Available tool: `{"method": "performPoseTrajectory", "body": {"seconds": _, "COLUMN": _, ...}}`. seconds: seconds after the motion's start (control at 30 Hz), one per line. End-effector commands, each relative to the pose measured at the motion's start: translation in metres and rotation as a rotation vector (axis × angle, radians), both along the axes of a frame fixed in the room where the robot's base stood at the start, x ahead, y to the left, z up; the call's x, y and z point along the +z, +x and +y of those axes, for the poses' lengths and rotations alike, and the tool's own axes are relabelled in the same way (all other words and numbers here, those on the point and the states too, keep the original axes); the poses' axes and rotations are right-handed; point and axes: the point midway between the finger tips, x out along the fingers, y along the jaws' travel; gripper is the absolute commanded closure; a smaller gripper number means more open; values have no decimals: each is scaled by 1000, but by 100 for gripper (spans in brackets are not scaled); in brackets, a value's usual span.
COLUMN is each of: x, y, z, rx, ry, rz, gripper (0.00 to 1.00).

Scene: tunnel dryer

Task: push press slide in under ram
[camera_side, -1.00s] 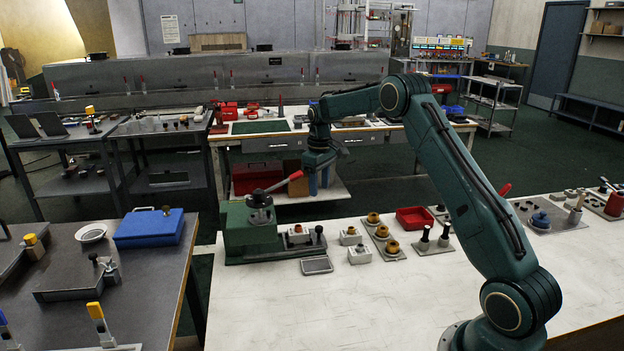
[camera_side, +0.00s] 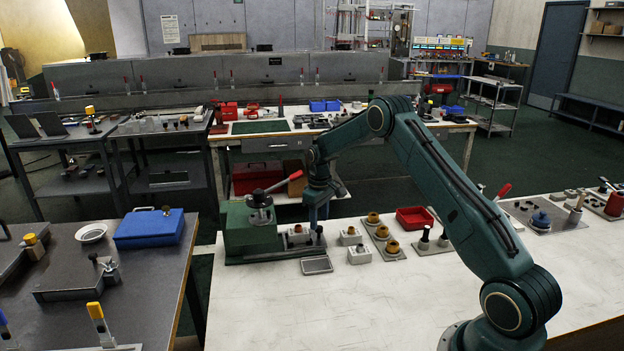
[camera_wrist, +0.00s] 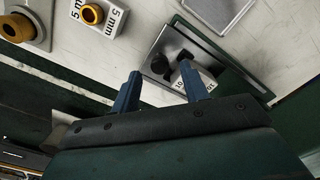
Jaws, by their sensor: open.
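The press (camera_side: 248,236) is a green body with a red-handled lever (camera_side: 287,183) on top, at the left end of the white bench. Its slide (camera_side: 299,240) is a grey metal piece on the press's right, carrying a small light block and a dark upright knob (camera_side: 319,231). In the wrist view the slide (camera_wrist: 178,42) shows as a steel plate with the black knob (camera_wrist: 160,64) and a marked block. My gripper (camera_side: 316,214) is just above the slide, near the knob. Its blue fingers (camera_wrist: 160,88) are apart with nothing gripped. The ram's underside is hidden.
A small grey tray (camera_side: 317,265) lies in front of the slide. Light blocks with yellow rings (camera_side: 360,254), a red bin (camera_side: 414,218) and dark-handled pieces (camera_side: 424,238) stand to the right. The front of the bench is clear.

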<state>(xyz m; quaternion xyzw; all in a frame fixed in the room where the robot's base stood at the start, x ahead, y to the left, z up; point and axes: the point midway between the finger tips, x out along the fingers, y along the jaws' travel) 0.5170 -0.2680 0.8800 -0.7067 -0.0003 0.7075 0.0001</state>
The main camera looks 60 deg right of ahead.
Motion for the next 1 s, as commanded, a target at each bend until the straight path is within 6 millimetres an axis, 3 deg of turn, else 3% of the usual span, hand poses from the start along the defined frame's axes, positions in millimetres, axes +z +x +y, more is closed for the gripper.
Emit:
{"method": "performPoseTrajectory", "body": {"seconds": 0.2, "x": -20, "y": 0, "z": 0, "rx": 0, "ry": 0, "rz": 0, "gripper": 55}}
{"method": "performPoseTrajectory", "body": {"seconds": 0.6, "x": -25, "y": 0, "z": 0, "rx": 0, "ry": -1, "rz": -1, "gripper": 55}}
{"method": "performPoseTrajectory", "body": {"seconds": 0.83, "x": -25, "y": 0, "z": 0, "rx": 0, "ry": -1, "rz": -1, "gripper": 98}}
{"method": "performPoseTrajectory", "body": {"seconds": 1.0, "x": -24, "y": 1, "z": 1, "rx": 1, "ry": 0, "rz": -1, "gripper": 100}}
